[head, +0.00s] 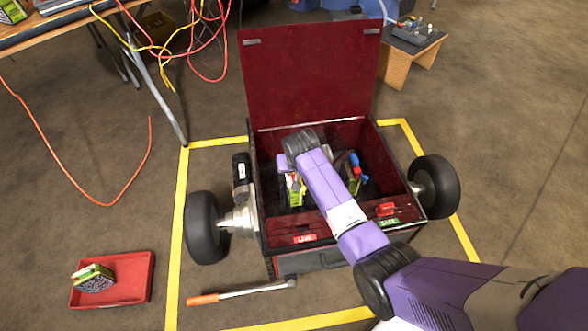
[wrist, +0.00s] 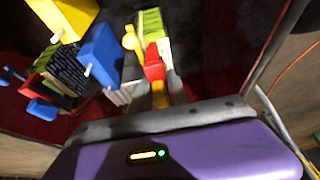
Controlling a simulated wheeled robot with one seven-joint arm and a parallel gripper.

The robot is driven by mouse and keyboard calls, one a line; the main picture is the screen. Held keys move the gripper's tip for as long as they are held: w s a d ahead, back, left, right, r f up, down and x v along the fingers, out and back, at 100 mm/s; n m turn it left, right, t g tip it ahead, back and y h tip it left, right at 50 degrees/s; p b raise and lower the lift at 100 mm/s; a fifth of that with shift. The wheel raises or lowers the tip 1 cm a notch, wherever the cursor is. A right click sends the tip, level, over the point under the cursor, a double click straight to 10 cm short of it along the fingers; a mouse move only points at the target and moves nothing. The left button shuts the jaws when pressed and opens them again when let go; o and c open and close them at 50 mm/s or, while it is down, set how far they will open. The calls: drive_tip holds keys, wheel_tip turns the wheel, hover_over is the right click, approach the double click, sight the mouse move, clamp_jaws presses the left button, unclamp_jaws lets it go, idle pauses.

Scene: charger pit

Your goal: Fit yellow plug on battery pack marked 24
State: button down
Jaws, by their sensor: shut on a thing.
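My gripper (wrist: 158,94) is shut on a small yellow piece, which looks like the yellow plug (wrist: 160,97). A red part (wrist: 153,66) sits directly beyond it, against a green-and-yellow battery pack (wrist: 152,28); whether the plug is seated is unclear. In the head view my forearm reaches into the open red box and hides the fingers. A green-yellow pack (head: 295,190) stands inside on the left, another (head: 355,183) on the right. The wrist view also shows a darker pack (wrist: 58,68), a large yellow block (wrist: 66,14) and a blue block (wrist: 100,54). No number is legible.
The wheeled box (head: 398,160) has its lid (head: 312,75) raised at the back. A red tray (head: 133,277) with another pack (head: 93,278) lies on the floor at left. A wrench-like bar (head: 240,292) lies in front. Cables (head: 150,150) hang from the table at left.

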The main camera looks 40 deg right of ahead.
drive_tip(key=shift+f+b, duration=0.5)
drive_tip(key=shift+f, duration=0.45)
drive_tip(key=c, duration=1.2)
unclamp_jaws()
drive_tip(key=shift+s+d, duration=0.1)
drive_tip(key=shift+p+v, duration=2.25)
drive_tip(key=shift+v, duration=1.7)
